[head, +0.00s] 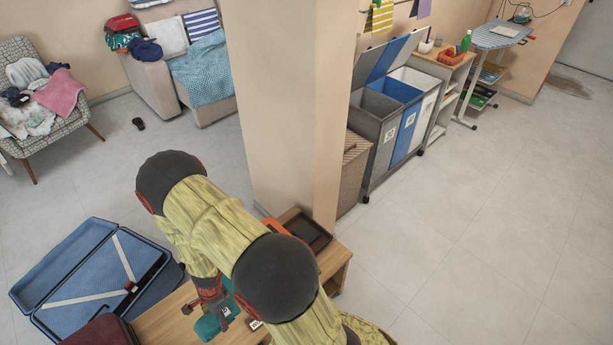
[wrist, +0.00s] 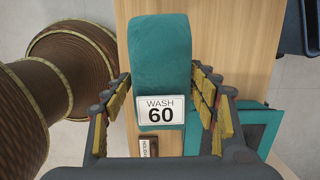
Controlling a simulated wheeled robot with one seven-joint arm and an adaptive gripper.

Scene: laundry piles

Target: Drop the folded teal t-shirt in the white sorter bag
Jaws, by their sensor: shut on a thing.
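The folded teal t-shirt (wrist: 160,70) is between the yellow-padded fingers of my gripper (wrist: 161,92), which is shut on it, over the wooden table. A white card reading "WASH 60" (wrist: 160,111) shows against its near end. In the head view the teal t-shirt (head: 207,326) and my gripper (head: 214,303) are partly hidden by my arm. The white sorter bag (head: 424,106) is the rightmost of the sorter's three, beyond the pillar, with grey (head: 377,106) and blue (head: 403,92) bags to its left.
The wooden table (head: 165,325) holds a dark tray (head: 303,229). An open blue suitcase (head: 75,255) lies left of it. A pillar (head: 290,100) stands between table and sorter. Another flat teal thing (wrist: 248,125) lies right of my gripper.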

